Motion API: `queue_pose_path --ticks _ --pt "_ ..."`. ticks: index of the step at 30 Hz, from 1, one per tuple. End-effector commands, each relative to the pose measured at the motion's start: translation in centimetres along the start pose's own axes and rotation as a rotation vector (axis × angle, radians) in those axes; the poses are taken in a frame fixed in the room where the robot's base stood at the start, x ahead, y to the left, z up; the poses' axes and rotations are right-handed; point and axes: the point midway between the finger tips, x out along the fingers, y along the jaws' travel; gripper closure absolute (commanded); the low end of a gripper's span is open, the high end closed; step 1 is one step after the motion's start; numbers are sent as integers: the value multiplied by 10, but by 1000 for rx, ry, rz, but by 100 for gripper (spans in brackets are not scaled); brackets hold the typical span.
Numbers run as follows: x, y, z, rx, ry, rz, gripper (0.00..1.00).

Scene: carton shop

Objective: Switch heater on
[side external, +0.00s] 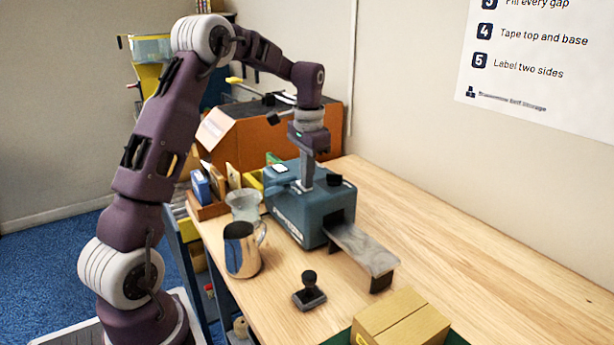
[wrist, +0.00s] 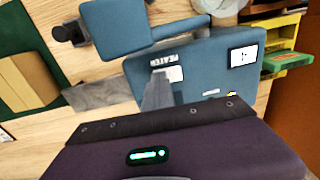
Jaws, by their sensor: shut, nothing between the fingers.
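The blue machine (side external: 300,220) stands on the wooden bench, with a dark slot at its front end. In the wrist view its top (wrist: 205,60) carries white lettering that seems to read HEATER (wrist: 165,60), beside a small white panel (wrist: 176,74). My gripper (side external: 306,186) is shut and empty, pointing down at the machine's top. In the wrist view its fingers (wrist: 156,82) are right by the HEATER lettering and partly cover that spot. I cannot tell whether the tips touch the top. The heater switch itself cannot be made out, nor its position.
A metal ramp (side external: 362,248) extends from the slot. A steel jug (side external: 241,250) and a glass jar (side external: 243,206) stand beside the machine. A black hand stamp (side external: 309,290) and a cardboard carton (side external: 400,318) are in front. An orange-brown case (side external: 250,138) stands behind. The bench's right side is clear.

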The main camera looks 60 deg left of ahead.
Motion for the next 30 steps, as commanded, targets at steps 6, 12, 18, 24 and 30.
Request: queue_pose_path --ticks 6,12,18,24,30 --pt "-9 -9 3 -8 -6 -18 100" --pt "-57 4 1 -3 5 -8 100" --pt "-112 9 0 -1 5 -7 100" --pt "-138 12 0 0 3 -4 100" --pt "-145 18 4 1 10 -5 100"
